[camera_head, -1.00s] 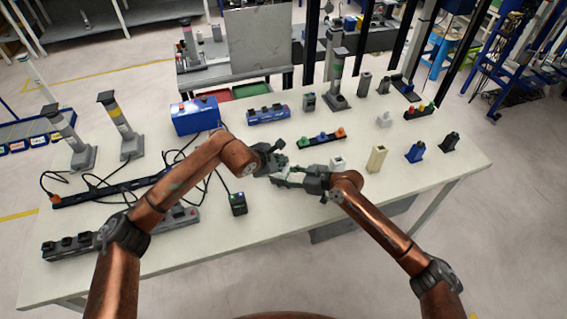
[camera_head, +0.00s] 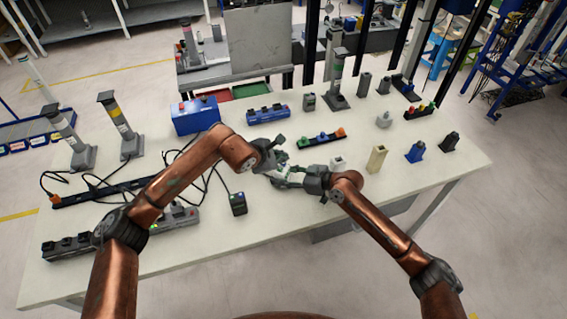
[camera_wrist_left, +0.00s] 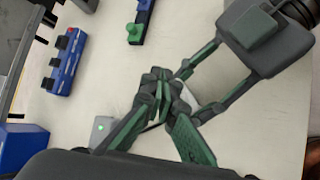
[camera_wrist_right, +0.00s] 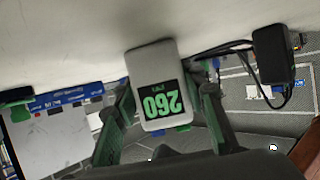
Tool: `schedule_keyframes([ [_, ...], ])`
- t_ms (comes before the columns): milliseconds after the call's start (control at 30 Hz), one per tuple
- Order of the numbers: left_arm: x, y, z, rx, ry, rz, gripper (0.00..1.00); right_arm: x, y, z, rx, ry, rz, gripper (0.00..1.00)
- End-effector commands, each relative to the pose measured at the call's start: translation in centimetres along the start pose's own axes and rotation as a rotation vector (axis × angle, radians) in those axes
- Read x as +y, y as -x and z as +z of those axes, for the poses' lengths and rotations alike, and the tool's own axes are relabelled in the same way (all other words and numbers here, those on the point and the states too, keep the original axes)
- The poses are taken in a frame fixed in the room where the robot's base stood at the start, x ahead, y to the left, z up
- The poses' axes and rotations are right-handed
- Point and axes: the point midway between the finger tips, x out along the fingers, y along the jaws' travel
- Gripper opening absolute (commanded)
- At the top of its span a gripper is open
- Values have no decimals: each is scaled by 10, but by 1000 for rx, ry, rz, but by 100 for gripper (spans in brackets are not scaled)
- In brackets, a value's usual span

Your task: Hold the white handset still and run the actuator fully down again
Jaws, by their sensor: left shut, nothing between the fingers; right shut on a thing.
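The white handset (camera_wrist_right: 145,60) is between the fingers of my right gripper (camera_wrist_right: 163,112), its display reading 260 upside down in the right wrist view. In the head view the handset (camera_head: 296,177) is partly hidden by both grippers. My right gripper (camera_head: 297,180) is shut on it above the table. My left gripper (camera_head: 280,168) is shut and empty beside the handset; its fingertips (camera_wrist_left: 158,92) overlap the handset in the left wrist view, and I cannot tell whether they touch. Column-shaped units (camera_head: 120,125) and (camera_head: 68,138) stand at left; which is the actuator is unclear.
A blue box (camera_head: 195,117) and a blue strip (camera_head: 268,115) stand behind my left arm. A black device (camera_head: 238,204) lies in front. Cables run across the left side. A beige block (camera_head: 377,159) and blue connector (camera_head: 415,153) stand at right.

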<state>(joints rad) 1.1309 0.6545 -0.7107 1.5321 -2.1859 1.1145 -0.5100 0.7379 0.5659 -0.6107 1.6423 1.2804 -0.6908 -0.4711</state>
Motion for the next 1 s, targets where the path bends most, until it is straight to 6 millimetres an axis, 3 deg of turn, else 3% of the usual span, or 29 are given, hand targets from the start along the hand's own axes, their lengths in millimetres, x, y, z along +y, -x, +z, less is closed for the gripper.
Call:
schedule_keyframes([
  [267, 1, 1, 1, -1, 0, 1, 0, 0, 0, 0, 1, 0, 0, 11],
  [800, 25, 33, 25, -1, 0, 2, 0, 0, 0, 0, 0, 0, 0, 11],
  [1000, 26, 35, 26, -1, 1, 0, 0, 0, 0, 0, 0, 0, 0, 11],
])
